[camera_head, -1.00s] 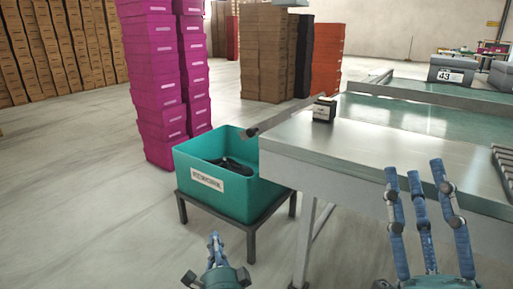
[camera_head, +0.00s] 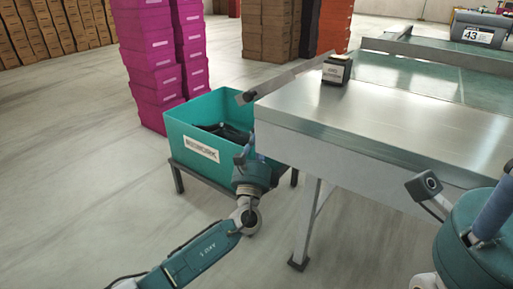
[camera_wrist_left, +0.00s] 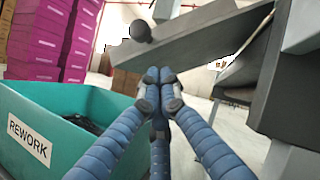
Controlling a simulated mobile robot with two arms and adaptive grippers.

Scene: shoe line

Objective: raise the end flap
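The end flap, as I take it, is a narrow grey plate (camera_head: 283,81) at the far left edge of the metal table (camera_head: 400,115). It slopes down to a dark round knob (camera_head: 240,98) at its outer end. In the left wrist view the flap (camera_wrist_left: 205,40) and knob (camera_wrist_left: 141,31) are above my left gripper (camera_wrist_left: 159,77). Its blue fingers are drawn together at the tips with nothing seen between them. In the head view my left gripper (camera_head: 246,150) is beside the table corner, below the flap. Only part of my right gripper (camera_head: 494,208) shows at the right edge.
A teal rework bin (camera_head: 190,125) with dark items inside stands on a low stand (camera_head: 178,180), close beside my left gripper. A small dark box (camera_head: 337,69) sits on the table near the flap. Magenta box stacks (camera_head: 150,60) stand behind. Floor at left is clear.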

